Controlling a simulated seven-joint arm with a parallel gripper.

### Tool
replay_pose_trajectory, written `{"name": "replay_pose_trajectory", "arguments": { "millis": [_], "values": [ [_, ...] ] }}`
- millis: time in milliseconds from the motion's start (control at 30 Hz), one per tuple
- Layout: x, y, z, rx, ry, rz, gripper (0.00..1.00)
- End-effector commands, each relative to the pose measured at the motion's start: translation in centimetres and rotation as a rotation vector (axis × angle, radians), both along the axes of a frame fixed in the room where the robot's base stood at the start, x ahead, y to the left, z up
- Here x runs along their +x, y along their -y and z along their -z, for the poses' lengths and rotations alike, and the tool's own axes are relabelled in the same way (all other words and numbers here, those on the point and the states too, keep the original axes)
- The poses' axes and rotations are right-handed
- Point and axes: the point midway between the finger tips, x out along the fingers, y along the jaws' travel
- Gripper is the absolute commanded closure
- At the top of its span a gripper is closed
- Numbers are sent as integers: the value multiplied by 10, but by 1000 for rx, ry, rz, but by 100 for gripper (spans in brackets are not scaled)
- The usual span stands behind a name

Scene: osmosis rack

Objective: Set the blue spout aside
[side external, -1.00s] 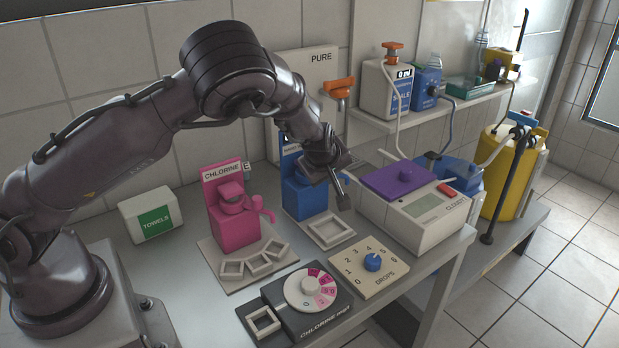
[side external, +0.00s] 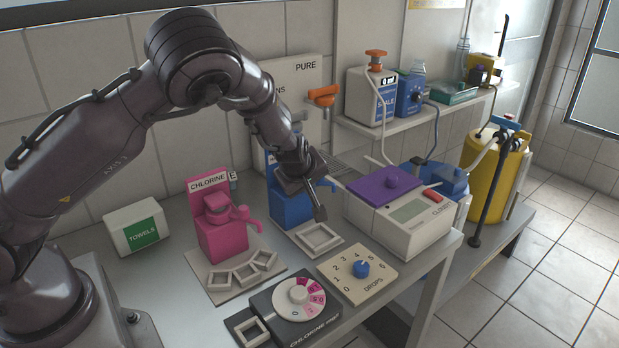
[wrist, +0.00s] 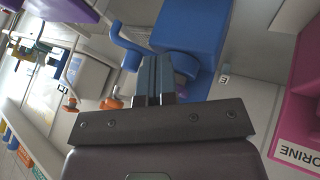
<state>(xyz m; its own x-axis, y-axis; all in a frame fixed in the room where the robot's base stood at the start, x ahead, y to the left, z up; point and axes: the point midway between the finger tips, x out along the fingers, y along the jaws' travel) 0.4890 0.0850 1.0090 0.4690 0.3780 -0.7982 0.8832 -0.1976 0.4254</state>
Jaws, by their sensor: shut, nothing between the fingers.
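The blue dispenser (side external: 290,208) stands behind a pale plate with a square frame (side external: 318,237). The blue spout (wrist: 127,42) sticks out from the dispenser's side in the wrist view. My gripper (side external: 321,214) is in front of the dispenser, pointing down and to the right. Its fingers (wrist: 156,72) are shut and empty. In the wrist view they lie close to the spout, between it and the dispenser's body; I cannot tell whether they touch.
The pink chlorine dispenser (side external: 221,235) stands to the left. The white meter box (side external: 400,225) with a purple pad (side external: 385,188) stands close on the right. The drops dial (side external: 358,274) and chlorine dial block (side external: 296,310) lie in front. An orange tap (side external: 322,97) is behind.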

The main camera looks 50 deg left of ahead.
Motion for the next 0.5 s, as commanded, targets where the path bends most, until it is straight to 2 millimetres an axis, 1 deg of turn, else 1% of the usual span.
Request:
{"name": "replay_pose_trajectory", "arguments": {
  "millis": [167,500],
  "values": [
    [-27,21,-1,-3,-2,4,100],
    [-36,53,-45,1,2,8,100]
  ]
}}
